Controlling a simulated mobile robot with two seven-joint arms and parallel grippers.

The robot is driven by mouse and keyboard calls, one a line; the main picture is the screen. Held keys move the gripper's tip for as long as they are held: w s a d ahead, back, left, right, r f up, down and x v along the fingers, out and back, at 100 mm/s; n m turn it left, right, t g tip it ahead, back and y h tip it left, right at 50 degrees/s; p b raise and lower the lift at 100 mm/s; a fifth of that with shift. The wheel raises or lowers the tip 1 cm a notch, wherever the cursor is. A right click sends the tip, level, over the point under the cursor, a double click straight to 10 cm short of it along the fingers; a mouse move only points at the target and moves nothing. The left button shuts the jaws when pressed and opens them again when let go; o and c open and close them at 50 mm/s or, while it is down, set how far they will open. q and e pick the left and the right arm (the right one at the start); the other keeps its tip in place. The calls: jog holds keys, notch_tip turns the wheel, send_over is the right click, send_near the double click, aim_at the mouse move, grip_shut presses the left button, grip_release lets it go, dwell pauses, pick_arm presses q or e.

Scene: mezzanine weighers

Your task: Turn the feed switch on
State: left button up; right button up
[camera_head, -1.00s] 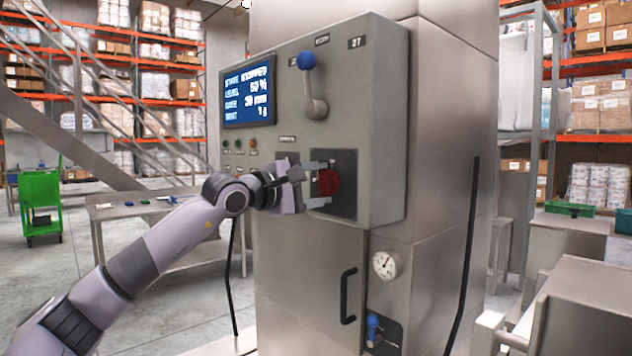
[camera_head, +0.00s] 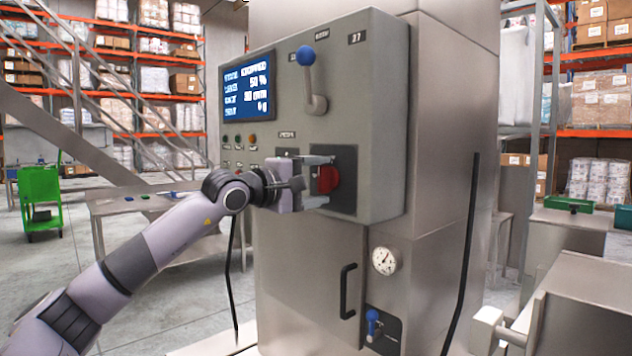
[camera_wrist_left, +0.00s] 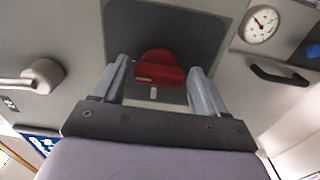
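The feed switch looks to be the red rotary knob (camera_head: 329,179) on a dark square plate (camera_head: 346,192), low on the grey control panel (camera_head: 375,120). It also shows in the left wrist view (camera_wrist_left: 158,68), with a raised red grip bar lying across the picture. My left gripper (camera_head: 321,181) is open at the knob, one finger above it and one below. In the left wrist view, the fingers (camera_wrist_left: 158,84) stand either side of the knob with a gap at each side. I cannot tell how far they reach over it. My right gripper is in neither view.
A blue-knobbed lever (camera_head: 313,85) and a blue display (camera_head: 249,89) are above the switch. Small coloured buttons (camera_head: 238,140) sit left. Below are a gauge (camera_head: 385,261), a black handle (camera_head: 348,291) and a blue-handled valve (camera_head: 373,322). A metal table (camera_head: 115,205) stands behind my arm.

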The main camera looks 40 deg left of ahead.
pick_arm(q)
jog(key=shift+o, duration=0.6)
jog(key=shift+s+a+f+b, duration=0.15)
jog(key=shift+s+b, duration=0.25)
jog(key=shift+s, duration=0.2)
jog(key=s+b, duration=0.3)
jog(key=s, duration=0.3)
jog(key=shift+a, duration=0.15)
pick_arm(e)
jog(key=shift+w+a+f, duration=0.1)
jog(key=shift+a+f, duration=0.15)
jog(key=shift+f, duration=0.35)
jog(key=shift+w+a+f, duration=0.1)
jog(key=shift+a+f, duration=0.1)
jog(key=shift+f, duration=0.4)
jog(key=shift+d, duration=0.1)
